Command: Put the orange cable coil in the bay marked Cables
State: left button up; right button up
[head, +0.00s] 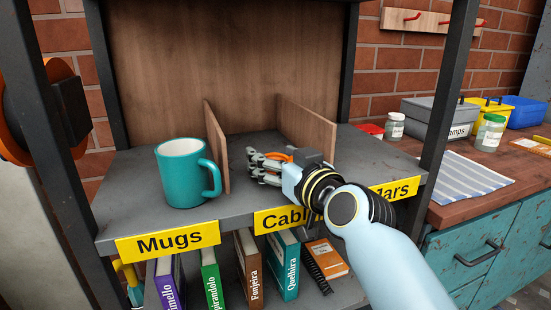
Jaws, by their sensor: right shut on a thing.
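The orange cable coil (286,156) shows only in part, as an orange piece in my right gripper. My right gripper (258,168) is shut on it, and the fingers hide most of the coil. The gripper is in the middle bay of the grey shelf, between two wooden dividers, low over the shelf board. I cannot tell whether the coil touches the board. The yellow label Cables (284,217) is on the shelf's front edge below, partly covered by my right arm. My left gripper is not in view.
A teal mug (187,172) stands in the left bay marked Mugs (168,242). Wooden dividers (216,146) (307,122) flank the middle bay. The Jars bay at right looks empty. Dark posts frame the shelf; books stand below. A workbench with jars and bins is at right.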

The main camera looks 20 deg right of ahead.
jog(key=o, duration=1.1)
jog(key=shift+w+f, duration=0.15)
jog(key=shift+f, duration=0.05)
jog(key=shift+o, duration=1)
jog(key=shift+r, duration=0.1)
jog(key=shift+r, duration=0.2)
jog(key=v, duration=1.2)
jog(key=shift+a+f, duration=0.1)
jog(key=shift+f, duration=0.15)
